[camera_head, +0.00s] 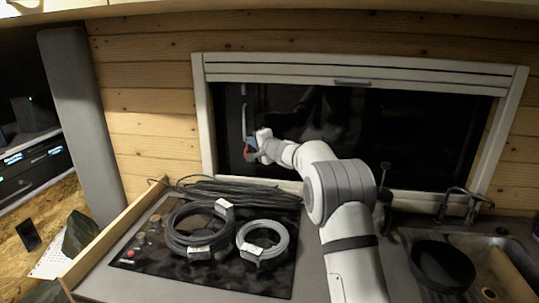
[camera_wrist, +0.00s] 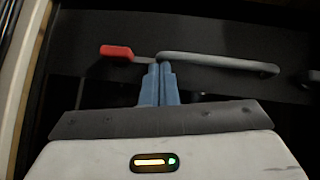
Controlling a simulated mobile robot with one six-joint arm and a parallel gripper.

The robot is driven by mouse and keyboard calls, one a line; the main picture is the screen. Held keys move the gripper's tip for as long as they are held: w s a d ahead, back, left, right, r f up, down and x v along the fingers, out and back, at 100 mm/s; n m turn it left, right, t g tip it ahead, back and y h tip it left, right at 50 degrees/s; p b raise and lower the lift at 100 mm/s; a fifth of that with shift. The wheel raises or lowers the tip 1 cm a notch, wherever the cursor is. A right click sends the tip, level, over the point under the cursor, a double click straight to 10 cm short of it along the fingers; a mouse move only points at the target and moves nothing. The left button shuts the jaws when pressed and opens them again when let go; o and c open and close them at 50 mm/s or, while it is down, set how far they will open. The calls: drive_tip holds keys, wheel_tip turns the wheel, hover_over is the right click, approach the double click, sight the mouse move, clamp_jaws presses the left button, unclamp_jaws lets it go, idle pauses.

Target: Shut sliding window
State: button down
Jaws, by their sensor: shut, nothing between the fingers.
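The sliding window (camera_head: 400,140) is a wide dark pane in a white frame in the head view. A slim grey handle bar (camera_head: 244,118) stands upright near its left side; it shows lengthwise in the wrist view (camera_wrist: 215,62). A red-tipped lever (camera_wrist: 117,51) is at the near end of the bar, and its red part shows in the head view (camera_head: 248,151). My gripper (camera_wrist: 160,66) has its blue fingers together and empty, tips at the end of the bar by the lever. I cannot tell whether they touch it. How far the window stands open is unclear.
Below the window, a dark hob (camera_head: 205,272) carries coiled cables (camera_head: 196,228) and a second coil (camera_head: 263,241). A sink (camera_head: 505,262) with a black pot (camera_head: 440,265) and a tap (camera_head: 465,197) are at the right. A rolled blind (camera_head: 355,68) is along the window top.

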drive_tip(key=a, duration=0.2)
drive_tip(key=w+a+b, duration=0.1)
drive_tip(key=a, duration=0.2)
drive_tip(key=shift+a+f, duration=0.1)
drive_tip(key=shift+a, duration=0.1)
drive_tip(key=shift+a+r, duration=0.2)
drive_tip(key=shift+a, duration=0.1)
drive_tip(key=shift+a, duration=0.1)
